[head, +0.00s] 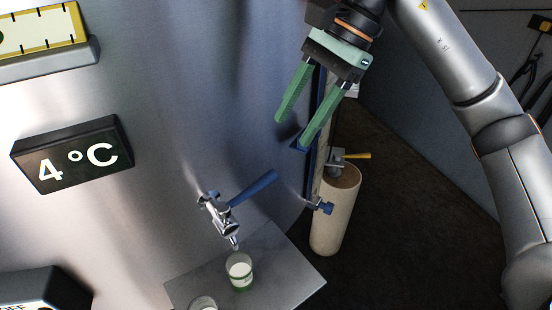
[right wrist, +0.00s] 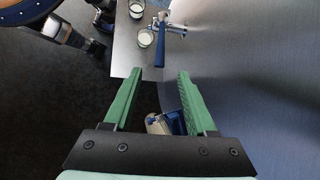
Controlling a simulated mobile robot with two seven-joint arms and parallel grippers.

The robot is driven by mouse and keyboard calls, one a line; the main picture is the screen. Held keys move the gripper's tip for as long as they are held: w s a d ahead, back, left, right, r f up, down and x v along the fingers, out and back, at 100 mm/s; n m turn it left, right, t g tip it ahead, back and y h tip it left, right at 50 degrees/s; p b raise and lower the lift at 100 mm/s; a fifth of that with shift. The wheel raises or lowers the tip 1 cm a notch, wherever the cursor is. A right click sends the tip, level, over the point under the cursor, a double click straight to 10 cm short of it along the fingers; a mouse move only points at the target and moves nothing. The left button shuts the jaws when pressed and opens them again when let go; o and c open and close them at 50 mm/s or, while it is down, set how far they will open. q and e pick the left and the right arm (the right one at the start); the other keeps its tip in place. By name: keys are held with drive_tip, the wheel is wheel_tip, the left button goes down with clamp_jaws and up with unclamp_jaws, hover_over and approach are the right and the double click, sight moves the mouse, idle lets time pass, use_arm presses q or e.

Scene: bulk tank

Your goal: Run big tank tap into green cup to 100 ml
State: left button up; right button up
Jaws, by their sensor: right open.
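The big tank (head: 150,215) is a curved steel wall. Its tap (head: 222,215) has a blue lever (head: 252,188) turned out to the right. The green cup (head: 239,271), clear with a green base, stands under the spout on a steel shelf and holds white liquid. I cannot make out its level mark or a stream. My right gripper (head: 293,131) is open and empty, above and right of the lever, apart from it. In the right wrist view the lever (right wrist: 160,52) shows beyond the fingertips, and the cup (right wrist: 145,38) beside it. My left gripper does not show.
A second cup (head: 203,303) with white liquid stands at the near edge of the shelf (head: 290,285). A 4 °C display (head: 72,155) is at left.

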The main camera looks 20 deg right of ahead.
sight(272, 173)
drive_tip(key=shift+h, duration=0.3)
drive_tip(key=x, duration=0.7)
drive_tip(key=d+x, duration=0.1)
drive_tip(key=x, duration=0.3)
drive_tip(key=shift+w+a+f, duration=0.2)
drive_tip(key=shift+w+f, duration=0.1)
drive_tip(key=shift+f, duration=0.1)
clamp_jaws()
idle(0.7)
